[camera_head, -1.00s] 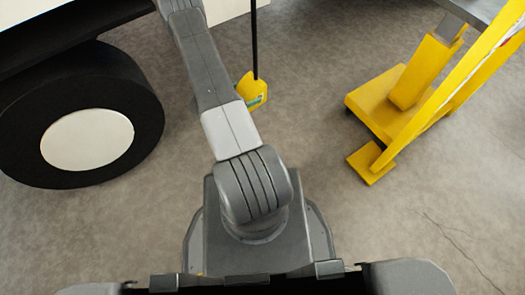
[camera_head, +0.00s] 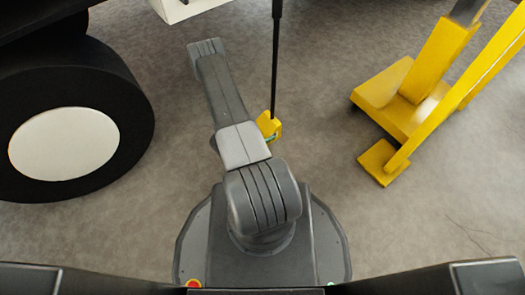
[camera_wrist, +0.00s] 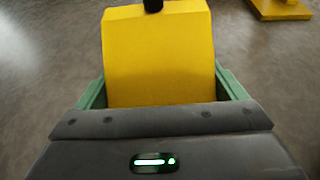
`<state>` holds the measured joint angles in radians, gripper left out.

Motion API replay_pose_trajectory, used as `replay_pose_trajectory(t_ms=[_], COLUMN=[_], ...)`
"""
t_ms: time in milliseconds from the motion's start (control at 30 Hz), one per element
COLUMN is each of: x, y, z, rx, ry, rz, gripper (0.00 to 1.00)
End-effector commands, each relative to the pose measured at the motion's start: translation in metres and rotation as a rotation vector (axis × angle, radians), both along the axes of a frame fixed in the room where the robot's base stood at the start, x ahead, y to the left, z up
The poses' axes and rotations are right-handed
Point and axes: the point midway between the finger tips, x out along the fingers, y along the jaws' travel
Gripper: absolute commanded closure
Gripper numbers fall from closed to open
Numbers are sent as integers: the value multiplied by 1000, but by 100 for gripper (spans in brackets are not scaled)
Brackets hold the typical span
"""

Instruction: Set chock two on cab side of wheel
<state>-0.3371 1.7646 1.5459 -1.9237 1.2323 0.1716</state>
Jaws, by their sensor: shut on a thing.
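A yellow chock (camera_head: 268,126) with a tall thin black pole (camera_head: 276,60) stands out beyond my arm, right of the wheel. In the wrist view the chock (camera_wrist: 158,50) fills the middle, with the pole's dark base on its top. My gripper (camera_wrist: 160,92) is shut on the chock, with a green finger along each side of it. In the head view my arm mostly hides the gripper. The large black wheel (camera_head: 130,120) with a pale hub is at the left, apart from the chock. I cannot tell whether the chock touches the floor.
A yellow stand (camera_head: 405,105) with a slanted beam is on the floor at the right. A white block (camera_head: 180,8) is at the top, behind the wheel. Grey floor (camera_head: 165,165) is clear between the wheel and my base.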

Motion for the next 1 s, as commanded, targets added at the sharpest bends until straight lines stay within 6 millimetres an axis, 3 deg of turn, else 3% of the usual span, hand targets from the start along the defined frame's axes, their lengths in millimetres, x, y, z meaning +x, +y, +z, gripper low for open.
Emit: replay_pose_trajectory(t_ms=[167, 433, 667, 900, 1000], x=[0, 0, 0, 0, 0], y=[0, 0, 0, 0, 0], z=[-15, -58, -73, -101, -103], rx=[-2, -1, -1, -2, -2], ry=[-4, -4, -4, -3, -4], rz=[0, 0, 0, 1, 0], gripper=[80, 80, 80, 80, 80])
